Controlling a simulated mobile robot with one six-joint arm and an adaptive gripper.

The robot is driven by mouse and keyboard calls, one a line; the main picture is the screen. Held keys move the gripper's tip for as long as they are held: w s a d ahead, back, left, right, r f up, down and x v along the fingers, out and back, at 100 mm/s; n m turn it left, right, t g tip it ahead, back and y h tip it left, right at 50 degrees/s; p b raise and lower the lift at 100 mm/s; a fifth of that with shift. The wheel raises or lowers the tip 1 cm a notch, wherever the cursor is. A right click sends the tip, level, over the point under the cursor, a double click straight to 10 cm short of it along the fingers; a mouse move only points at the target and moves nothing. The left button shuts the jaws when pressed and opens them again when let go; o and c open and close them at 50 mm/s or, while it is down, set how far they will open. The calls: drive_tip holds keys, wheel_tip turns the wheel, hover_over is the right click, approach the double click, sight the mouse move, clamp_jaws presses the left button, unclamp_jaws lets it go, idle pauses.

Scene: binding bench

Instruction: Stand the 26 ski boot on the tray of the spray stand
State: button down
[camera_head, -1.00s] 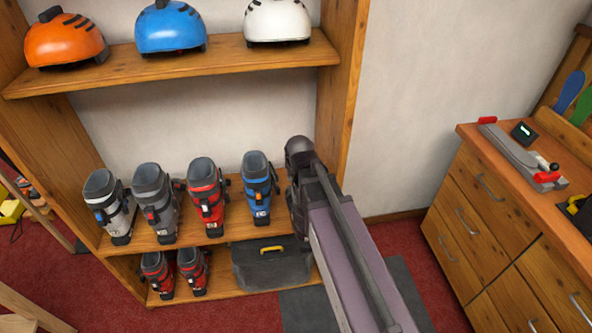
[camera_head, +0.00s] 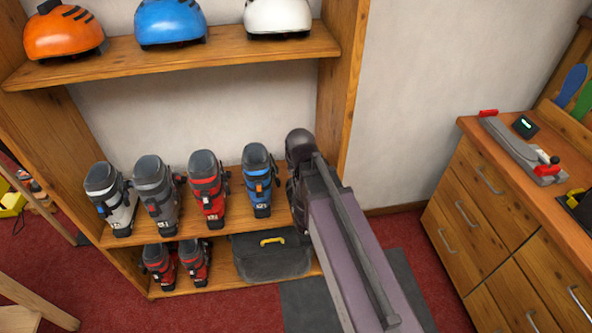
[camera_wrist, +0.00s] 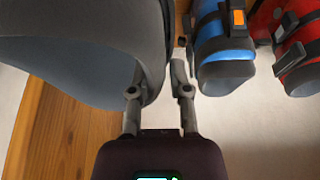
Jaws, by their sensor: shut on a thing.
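In the wrist view my gripper (camera_wrist: 158,92) is shut on the upper edge of a large dark grey boot (camera_wrist: 70,68), seen very close at the left. Its size mark is out of sight. In the head view my arm covers the gripper and most of this boot at the right end of the boot shelf. Whether the boot still touches the shelf cannot be told. The spray stand and its tray are not in view.
A blue boot (camera_head: 259,180) stands just left of my arm, with red (camera_head: 207,186), grey (camera_head: 155,192) and white (camera_head: 110,197) boots beyond. Helmets sit on the board above. The shelf's right upright (camera_head: 341,90) is close to my arm. A drawer bench (camera_head: 470,200) stands right.

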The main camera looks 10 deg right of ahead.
drive_tip(key=shift+r+p, duration=1)
drive_tip(key=shift+r, duration=0.3)
wheel_tip(320, 180, up, 30)
drive_tip(key=p, duration=3)
drive_tip(key=shift+f, duration=0.25)
